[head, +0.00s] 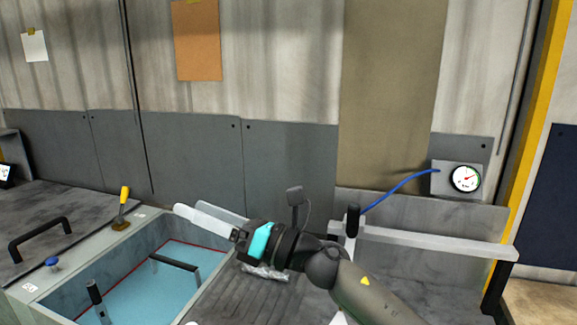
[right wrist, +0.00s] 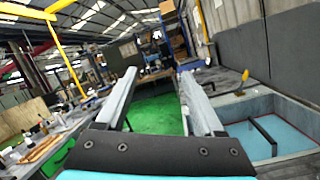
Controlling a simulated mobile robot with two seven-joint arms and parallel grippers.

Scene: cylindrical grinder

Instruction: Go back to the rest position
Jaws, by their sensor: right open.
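My right gripper (head: 187,207) reaches in from the lower right in the head view. Its two pale fingers point left, above the right edge of a basin with a light blue floor (head: 190,257). In the right wrist view the same gripper (right wrist: 157,74) has its fingers spread apart with nothing between them. The gripper touches nothing that I can see. My left gripper is not in view.
A yellow-handled lever (head: 123,207) stands behind the basin. A black handle (head: 40,238) is on the left cover. A pressure gauge (head: 465,178) with a blue hose (head: 398,187) and a pale horizontal bar (head: 435,240) are at right. Grey wall panels (head: 290,165) stand behind.

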